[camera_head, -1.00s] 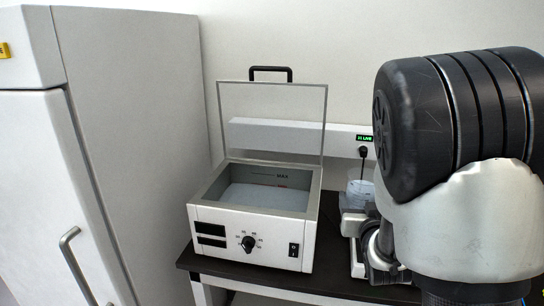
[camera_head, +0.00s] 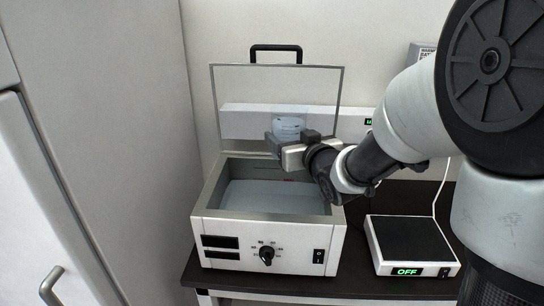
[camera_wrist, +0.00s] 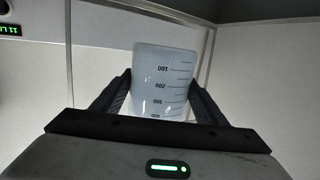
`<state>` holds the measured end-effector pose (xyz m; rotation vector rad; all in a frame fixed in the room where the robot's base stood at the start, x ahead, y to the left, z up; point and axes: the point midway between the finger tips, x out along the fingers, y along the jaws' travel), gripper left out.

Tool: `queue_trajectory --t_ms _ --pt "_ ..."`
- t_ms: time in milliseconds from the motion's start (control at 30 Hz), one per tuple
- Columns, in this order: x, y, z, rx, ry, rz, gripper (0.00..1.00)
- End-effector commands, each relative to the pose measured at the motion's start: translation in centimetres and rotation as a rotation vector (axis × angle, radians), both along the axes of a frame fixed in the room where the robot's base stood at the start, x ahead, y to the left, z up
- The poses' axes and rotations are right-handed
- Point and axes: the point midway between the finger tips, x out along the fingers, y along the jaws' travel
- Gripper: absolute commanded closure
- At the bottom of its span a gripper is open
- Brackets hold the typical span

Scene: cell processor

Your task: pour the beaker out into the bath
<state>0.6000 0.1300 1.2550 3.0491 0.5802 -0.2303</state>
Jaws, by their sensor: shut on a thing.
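The beaker (camera_head: 289,126) is clear with a bluish tint and is held in the air over the back part of the bath, in front of its raised lid. It looks about upright in the head view. In the wrist view the beaker (camera_wrist: 165,75) shows graduation marks printed upside down, and its liquid level is hard to tell. My gripper (camera_head: 287,142) is shut on it, with one dark finger on each side. The bath (camera_head: 225,255) is a white box with a dial and switch in front, its lid open and liquid inside.
A hotplate or scale with a black top (camera_head: 408,238) reads OFF on the dark table (camera_head: 300,285), right of the bath. A tall white cabinet (camera_head: 110,120) stands at left. The clear lid (camera_head: 235,105) stands up behind the bath.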

Motion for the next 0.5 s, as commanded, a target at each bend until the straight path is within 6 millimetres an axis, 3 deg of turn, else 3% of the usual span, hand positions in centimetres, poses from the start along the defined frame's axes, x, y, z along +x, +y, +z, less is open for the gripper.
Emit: queue_trajectory --t_ms 33,100,333,500 --pt "0.0 -0.1 -2.7 0.001 -0.004 -0.001 0.8" --pt "0.0 -0.1 -3.7 0.001 -0.004 -0.001 0.8" --pt "0.1 -0.2 -4.8 -0.024 -0.015 -0.001 0.8" --pt "0.4 -1.0 -5.0 -0.168 -0.071 -0.001 0.8"
